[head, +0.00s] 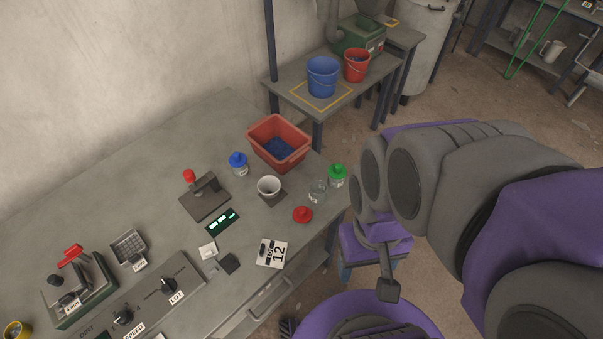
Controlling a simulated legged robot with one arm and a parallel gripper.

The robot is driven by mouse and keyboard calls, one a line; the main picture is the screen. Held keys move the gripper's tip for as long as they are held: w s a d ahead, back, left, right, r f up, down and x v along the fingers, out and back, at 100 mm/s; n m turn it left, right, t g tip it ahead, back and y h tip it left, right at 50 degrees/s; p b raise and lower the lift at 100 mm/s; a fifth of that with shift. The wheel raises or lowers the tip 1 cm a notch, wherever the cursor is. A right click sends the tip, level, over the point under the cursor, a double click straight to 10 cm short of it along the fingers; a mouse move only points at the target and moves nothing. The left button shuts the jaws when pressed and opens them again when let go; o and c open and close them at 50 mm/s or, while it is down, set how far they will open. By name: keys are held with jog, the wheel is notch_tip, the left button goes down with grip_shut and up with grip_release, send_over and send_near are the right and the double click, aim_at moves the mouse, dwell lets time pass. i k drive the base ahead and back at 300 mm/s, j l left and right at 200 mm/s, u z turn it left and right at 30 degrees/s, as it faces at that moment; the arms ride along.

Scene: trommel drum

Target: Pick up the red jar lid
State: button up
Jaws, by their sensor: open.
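The red jar lid (302,214) lies on the grey workbench near its right edge, with its knob upward. It is just below the clear open glass jar (318,193) in the picture and apart from my gripper. My gripper (371,266) is to the right of and below the lid in the picture, beyond the bench edge. Its fingers are spread, with nothing visible between them; my arm hides part of it from above.
A red bin (279,143) and blue-lidded jar (238,164) stand farther back. The bench edge (335,225) lies between lid and gripper.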

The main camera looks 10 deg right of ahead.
aim_at(302, 214)
jog(key=l+u, duration=0.15)
jog(key=u, duration=0.45)
jog(key=l+u, duration=0.35)
jog(key=l, duration=0.65)
jog(key=l+u, duration=0.4)
jog(key=l, duration=0.95)
jog(key=k+l, duration=0.15)
jog(key=l, duration=0.2)
